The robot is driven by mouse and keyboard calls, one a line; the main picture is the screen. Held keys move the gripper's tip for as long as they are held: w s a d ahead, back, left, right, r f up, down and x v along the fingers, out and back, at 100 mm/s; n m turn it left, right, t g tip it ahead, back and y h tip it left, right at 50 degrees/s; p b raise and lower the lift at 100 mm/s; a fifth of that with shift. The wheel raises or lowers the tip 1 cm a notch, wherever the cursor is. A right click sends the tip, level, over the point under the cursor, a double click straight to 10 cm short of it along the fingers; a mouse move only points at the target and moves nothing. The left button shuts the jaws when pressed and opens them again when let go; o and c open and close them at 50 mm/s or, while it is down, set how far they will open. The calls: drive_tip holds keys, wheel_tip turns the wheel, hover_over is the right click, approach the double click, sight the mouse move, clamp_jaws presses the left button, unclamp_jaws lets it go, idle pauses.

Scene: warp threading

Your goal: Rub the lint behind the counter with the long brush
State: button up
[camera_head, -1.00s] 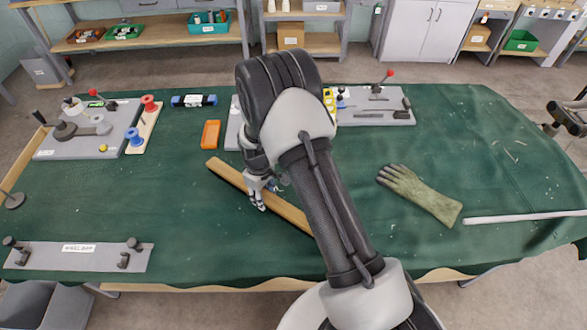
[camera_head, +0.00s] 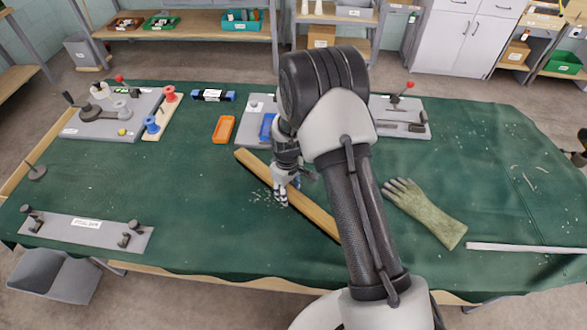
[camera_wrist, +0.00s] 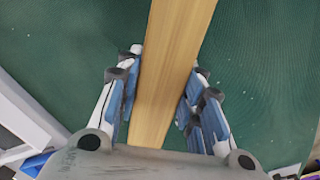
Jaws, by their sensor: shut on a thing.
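A long, plain wooden bar (camera_head: 319,217) lies slantwise across the green-covered table in the head view. It fits the long brush, though no bristles show. My gripper (camera_head: 281,196) is shut on it near its far-left half. In the wrist view the bar (camera_wrist: 170,60) runs between the blue-padded fingers of my gripper (camera_wrist: 163,75). White flecks like lint (camera_head: 260,194) lie on the cloth just left of the bar by my gripper. More pale scraps (camera_head: 528,178) lie at the right of the table. I cannot tell which thing is the counter.
An orange tray (camera_head: 223,130) and a grey board (camera_head: 253,109) stand beyond the bar. A glove (camera_head: 428,213) and a white rod (camera_head: 525,248) lie to the right. A grey labelled plate (camera_head: 82,232) is at front left. The cloth between plate and bar is mostly clear.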

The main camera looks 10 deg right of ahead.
drive_tip(key=shift+a+r+p, duration=0.2)
drive_tip(key=shift+r+p, duration=0.25)
drive_tip(key=shift+r, duration=0.45)
drive_tip(key=shift+d+r+p, duration=0.1)
drive_tip(key=shift+r+p, duration=1.05)
drive_tip(key=shift+r, duration=0.85)
drive_tip(key=shift+b, duration=0.3)
